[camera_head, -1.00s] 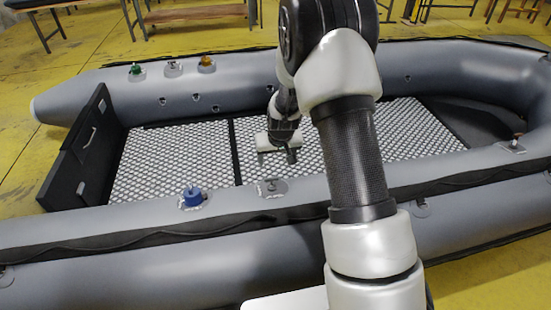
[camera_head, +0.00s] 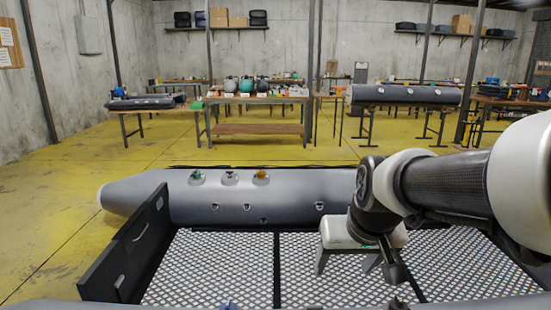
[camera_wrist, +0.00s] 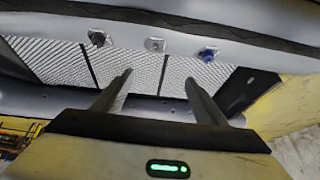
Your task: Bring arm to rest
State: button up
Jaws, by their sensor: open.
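My gripper (camera_head: 346,266) is open and empty, its two fingers spread and pointing down above the boat's patterned floor. In the wrist view its fingers (camera_wrist: 159,80) show apart with nothing between them. My arm comes in from the right edge of the head view, bent at a dark joint beside the gripper. The grey inflatable boat (camera_head: 290,190) lies below and around the gripper, with its black end board (camera_head: 128,250) at left. The near tube is mostly cut off in the head view.
Green (camera_head: 196,177), grey (camera_head: 230,178) and orange (camera_head: 261,177) valve pieces sit on the far tube. A blue cap (camera_wrist: 208,54) is on a tube in the wrist view. Workbenches (camera_head: 258,101) stand beyond, across open yellow floor (camera_head: 130,150).

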jog(key=s+r, duration=0.3)
jog(key=s, duration=1.1)
notch_tip(320, 180, up, 23)
jog(key=p, duration=2.3)
jog(key=shift+d+r, duration=0.15)
jog(key=shift+d, duration=0.15)
jog(key=shift+w, duration=0.1)
